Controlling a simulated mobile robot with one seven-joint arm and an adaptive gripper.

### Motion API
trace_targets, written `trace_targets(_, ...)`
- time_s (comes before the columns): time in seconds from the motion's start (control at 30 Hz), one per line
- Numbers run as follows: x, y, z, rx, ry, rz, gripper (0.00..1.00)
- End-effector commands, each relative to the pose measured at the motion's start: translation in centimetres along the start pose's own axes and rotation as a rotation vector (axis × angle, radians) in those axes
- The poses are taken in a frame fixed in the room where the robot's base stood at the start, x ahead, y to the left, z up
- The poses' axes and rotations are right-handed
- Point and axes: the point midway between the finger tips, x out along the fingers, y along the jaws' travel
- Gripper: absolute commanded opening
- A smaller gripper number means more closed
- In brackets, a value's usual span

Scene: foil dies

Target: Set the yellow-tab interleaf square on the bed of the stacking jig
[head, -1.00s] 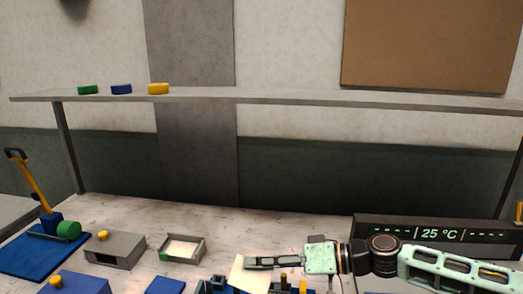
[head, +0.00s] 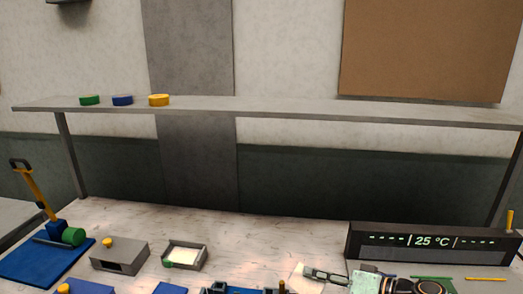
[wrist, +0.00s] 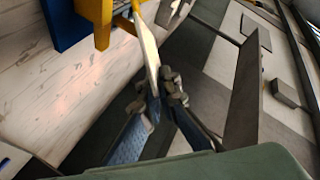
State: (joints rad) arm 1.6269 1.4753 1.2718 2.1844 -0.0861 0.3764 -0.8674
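A thin cream sheet, the interleaf (head: 296,276), shows at the bottom of the head view at the tip of my gripper (head: 312,271). In the wrist view my gripper (wrist: 165,88) is shut on the sheet (wrist: 148,52), which is seen nearly edge-on. A small yellow piece (wrist: 125,24) shows beside the sheet's far end; I cannot tell whether it is its tab. A blue fixture (head: 240,291), perhaps the stacking jig, is cut off by the bottom edge left of the sheet. Its bed is hidden.
A grey tray (head: 185,257) with a pale sheet inside and a grey box (head: 119,254) with a yellow knob stand at left. A blue-based lever press (head: 45,262) is farther left. A display (head: 430,241) reading 25 °C stands at right. A shelf (head: 300,111) spans the back.

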Motion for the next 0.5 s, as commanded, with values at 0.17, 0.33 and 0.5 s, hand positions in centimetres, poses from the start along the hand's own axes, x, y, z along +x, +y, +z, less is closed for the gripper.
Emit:
trace_targets(0.17,0.0,0.0,0.0,0.0,0.0,0.0,0.0)
trace_targets(0.33,0.8,-0.8,0.2,-0.011,-0.02,-0.023,0.0)
trace_targets(0.5,3.7,-4.5,1.1,-0.048,-0.099,-0.113,0.0)
